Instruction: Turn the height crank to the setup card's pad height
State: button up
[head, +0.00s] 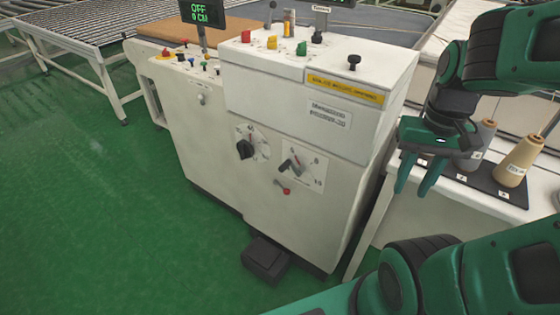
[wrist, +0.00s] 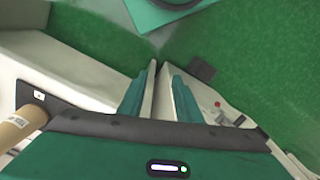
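The white machine (head: 210,155) has a numbered dial plate (head: 308,176) on its front, with a black handle and a red pointer. Just below it is a small crank with a red knob (head: 286,191); the red knob also shows in the wrist view (wrist: 217,104). Another round dial with a black knob (head: 245,149) is to the left. A display (head: 203,14) reads OFF and 0 CM. A white printed label (head: 330,113) is on the machine, too small to read. My gripper (head: 414,180) is open and empty, right of the machine and apart from the crank.
A black pedal (head: 266,259) lies on the green floor at the machine's foot. Coloured buttons and levers (head: 272,42) stand on top. To the right, a white table (head: 440,205) carries thread cones (head: 520,160) close to my gripper. The floor at left is clear.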

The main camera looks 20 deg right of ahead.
jog(key=shift+o, duration=0.6)
jog(key=shift+w, duration=0.1)
jog(key=w+f+g+h, duration=0.3)
jog(key=w+f+h, duration=0.15)
jog(key=w, duration=0.45)
jog(key=n+t+h, duration=0.6)
jog(key=t+h, duration=0.4)
jog(key=t, duration=0.4)
send_near(280, 170)
jog(key=x, duration=1.1)
jog(key=shift+w+d, duration=0.1)
jog(key=shift+d, duration=0.15)
grip_shut()
